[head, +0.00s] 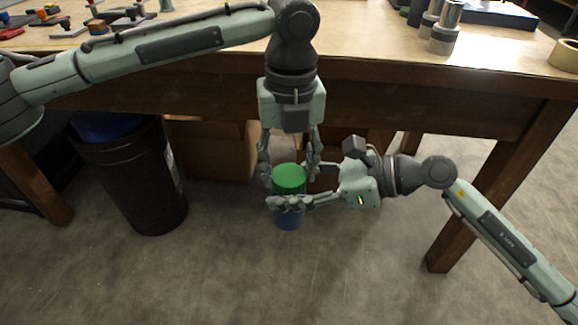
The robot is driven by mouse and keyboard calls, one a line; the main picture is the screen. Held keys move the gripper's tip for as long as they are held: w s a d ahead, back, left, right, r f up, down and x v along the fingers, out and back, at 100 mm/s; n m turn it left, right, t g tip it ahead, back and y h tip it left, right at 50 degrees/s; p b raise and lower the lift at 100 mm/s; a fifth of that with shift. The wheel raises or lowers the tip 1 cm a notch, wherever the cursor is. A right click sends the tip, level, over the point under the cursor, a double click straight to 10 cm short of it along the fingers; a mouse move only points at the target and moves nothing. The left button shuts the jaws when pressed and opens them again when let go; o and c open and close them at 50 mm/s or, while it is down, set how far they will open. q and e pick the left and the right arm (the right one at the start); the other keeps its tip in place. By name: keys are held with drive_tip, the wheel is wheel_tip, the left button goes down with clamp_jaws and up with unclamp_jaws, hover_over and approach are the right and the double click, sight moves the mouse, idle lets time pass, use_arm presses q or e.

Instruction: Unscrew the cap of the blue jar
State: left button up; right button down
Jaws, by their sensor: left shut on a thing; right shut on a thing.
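The blue jar (289,221) is upright in the air in front of the workbench, with its green cap (289,174) on top. My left gripper (289,172) points straight down from above, with its fingers on either side of the green cap, shut on it. My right gripper (290,201) comes in from the right and is shut around the jar's body below the cap. Its fingers hide part of the jar's middle. Whether the cap has turned or lifted from the jar cannot be told.
A wooden workbench (400,100) spans the back, with tools, grey cylinders (445,35) and a tape roll (566,55) on top. A dark bin (135,180) stands on the floor at left, near cardboard boxes (210,150). The front floor is clear.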

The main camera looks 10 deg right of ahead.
use_arm(q)
drive_tip(key=o, duration=1.3)
drive_tip(key=shift+r, duration=0.1)
wheel_tip(320, 180, up, 4)
drive_tip(key=shift+r, duration=0.2)
drive_tip(key=shift+c, duration=0.4)
wheel_tip(320, 180, up, 3)
drive_tip(key=m, duration=0.3)
drive_tip(key=shift+f, duration=3.8)
